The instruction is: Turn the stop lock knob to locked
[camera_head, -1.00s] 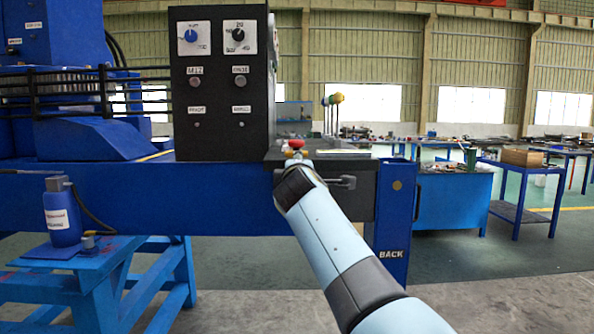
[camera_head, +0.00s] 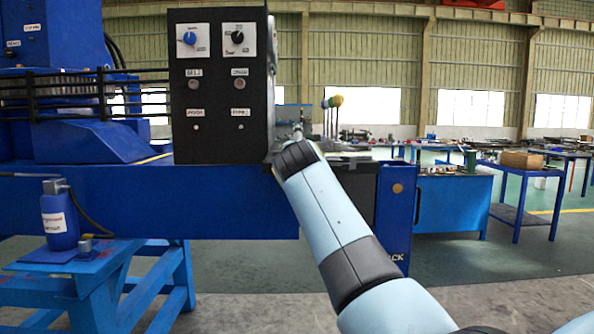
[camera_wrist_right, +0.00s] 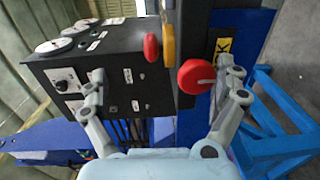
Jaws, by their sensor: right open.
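A round red knob (camera_wrist_right: 197,76) with a pale mark on its face shows in the right wrist view, and it may be the stop lock knob; I can read no label on it. My right gripper (camera_wrist_right: 165,77) is open, its two fingers spread wide. The red knob lies between the fingers in the picture, nearer the right finger; I cannot tell whether they touch. In the head view my right gripper (camera_head: 298,132) is small, beside the black control box, and the red knob is hidden. My left gripper is not in view.
The black control box (camera_head: 222,145) carries a blue knob (camera_head: 189,38), a black knob (camera_head: 238,37) and small labels. A smaller red knob (camera_wrist_right: 151,47) and a yellow part (camera_wrist_right: 167,42) are close by. The blue bench (camera_head: 200,210) runs below.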

